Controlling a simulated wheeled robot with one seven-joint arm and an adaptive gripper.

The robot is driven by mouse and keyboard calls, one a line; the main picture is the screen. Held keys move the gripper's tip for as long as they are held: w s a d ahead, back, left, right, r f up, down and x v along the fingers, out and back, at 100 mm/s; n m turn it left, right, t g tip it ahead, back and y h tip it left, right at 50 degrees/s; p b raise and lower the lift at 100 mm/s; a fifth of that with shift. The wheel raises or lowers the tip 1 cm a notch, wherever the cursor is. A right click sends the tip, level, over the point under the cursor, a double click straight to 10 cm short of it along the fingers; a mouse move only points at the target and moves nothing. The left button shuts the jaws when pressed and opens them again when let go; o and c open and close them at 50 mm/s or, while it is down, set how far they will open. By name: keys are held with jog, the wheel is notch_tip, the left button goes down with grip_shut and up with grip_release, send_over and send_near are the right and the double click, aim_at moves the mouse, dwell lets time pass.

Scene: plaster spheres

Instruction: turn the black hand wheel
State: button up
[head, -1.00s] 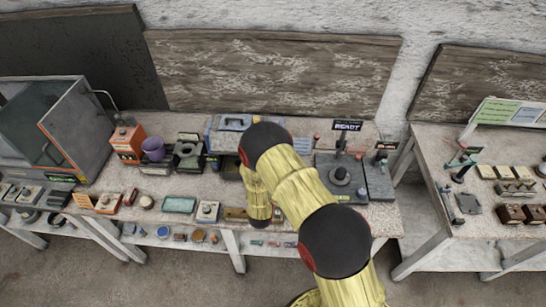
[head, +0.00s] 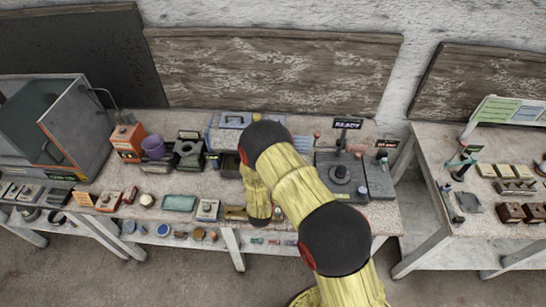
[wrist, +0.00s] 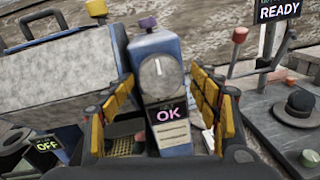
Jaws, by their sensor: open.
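A round black wheel-like part (head: 341,173) sits on a dark grey plate on the middle bench, right of my arm. It looks like the hand wheel. In the wrist view a similar black round part (wrist: 299,106) shows at the right edge, beyond my right finger. My gripper (wrist: 162,85) is open, its yellow-padded fingers apart on either side of a blue unit (wrist: 157,52) with a grey dial and an OK display. I cannot tell whether the fingers touch it. In the head view my own arm hides most of my gripper and this unit.
A READY sign (head: 348,125) stands behind the plate, with a lever near it. A grey-blue case (wrist: 75,75) with an OFF display beside it is left of my gripper. Small parts crowd the bench.

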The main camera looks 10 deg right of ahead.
jog(key=v, duration=0.7)
jog(key=shift+s, duration=0.35)
jog(key=shift+w+a, duration=0.1)
jog(key=shift+a, duration=0.1)
jog(key=w+a+r+m+g+y+b, duration=0.1)
jog(key=w+r+m+y+b, duration=0.1)
jog(key=w+r+m+b, duration=0.25)
jog(key=s+a+r+m+g+y+b, duration=0.35)
jog(key=r+m+y+b, duration=0.35)
jog(key=m, duration=0.4)
jog(key=s+d+m+g+b, duration=0.2)
jog(key=s+m+b, duration=0.1)
jog(key=s, duration=0.8)
jog(key=s+d+r+m+g+h+b, duration=0.1)
jog(key=s+d+m+g+b, duration=0.1)
jog(key=s+m, duration=0.4)
jog(key=s+d+r+m+g+b, duration=0.1)
jog(key=s+d+m+g+b, duration=0.1)
jog(key=s, duration=1.5)
jog(key=d+m+b, duration=0.1)
jog(key=d+m, duration=0.1)
jog(key=m, duration=0.1)
jog(key=shift+d+h+b, duration=0.2)
jog(key=shift+h+b, duration=0.1)
jog(key=shift+h, duration=0.1)
